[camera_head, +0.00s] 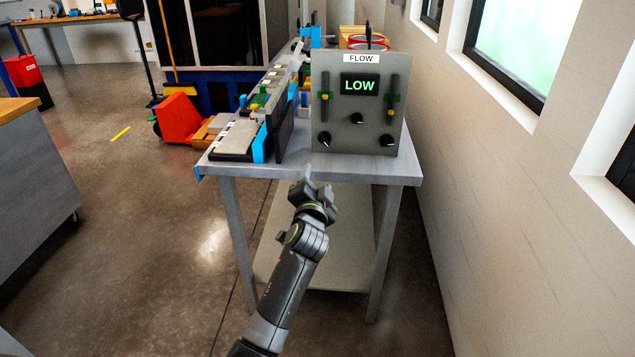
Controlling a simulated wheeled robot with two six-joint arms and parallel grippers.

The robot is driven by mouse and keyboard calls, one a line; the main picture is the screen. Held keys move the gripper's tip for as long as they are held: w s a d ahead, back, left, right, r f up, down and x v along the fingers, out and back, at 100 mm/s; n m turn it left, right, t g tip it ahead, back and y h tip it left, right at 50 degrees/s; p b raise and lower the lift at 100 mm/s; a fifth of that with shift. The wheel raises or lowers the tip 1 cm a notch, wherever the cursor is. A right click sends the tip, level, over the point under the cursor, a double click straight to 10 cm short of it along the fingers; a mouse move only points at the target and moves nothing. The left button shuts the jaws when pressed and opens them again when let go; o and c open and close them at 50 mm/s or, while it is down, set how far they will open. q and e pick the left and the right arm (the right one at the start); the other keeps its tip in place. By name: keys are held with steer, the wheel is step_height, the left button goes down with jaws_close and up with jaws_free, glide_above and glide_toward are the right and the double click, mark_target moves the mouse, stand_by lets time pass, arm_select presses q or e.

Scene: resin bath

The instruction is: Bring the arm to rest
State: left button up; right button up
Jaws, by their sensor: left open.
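My left arm reaches up from the bottom of the view, and its gripper (311,184) is in front of the near edge of a grey metal table (340,168). The gripper is open, and I see nothing between its fingers. A grey control panel (335,130) stands upright on the table, beyond and to the right of the gripper. It has a FLOW label, a screen (360,85) reading LOW in green, two sliders and several black knobs. The gripper looks apart from the panel. My right gripper is not in view.
A long rig (238,137) with blue clamps lies along the table's left side. A wall with windows (520,45) runs close on the right. An orange pallet jack (180,118) stands at the back left. A workbench (30,170) is at the left. Open floor lies between.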

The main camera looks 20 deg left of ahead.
arm_select(q)
steer(key=s+a+f+n+g+h+p, duration=0.1)
steer(key=s+f+g, duration=0.25)
steer(key=f, duration=0.85)
steer(key=s+a+f+g+h+p, duration=0.15)
steer(key=s+f, duration=0.25)
steer(key=f, duration=0.7)
steer(key=s+a+f+n+g+p, duration=0.2)
steer(key=s+f+g, duration=0.2)
steer(key=s+f, duration=1)
steer(key=s+a+f+n+g+p, duration=0.1)
steer(key=s+f, duration=0.4)
steer(key=s, duration=0.8)
steer(key=s+a+f+n+g+p, duration=0.1)
steer(key=s+f, duration=0.4)
steer(key=s, duration=0.8)
steer(key=s+a+f+n+g+p, duration=0.1)
steer(key=s+f+n+g, duration=0.2)
steer(key=s, duration=1)
steer(key=shift+s+a+f+g+h+p, duration=0.25)
steer(key=shift+f+g+h+p, duration=0.15)
steer(key=shift+f+g, duration=0.65)
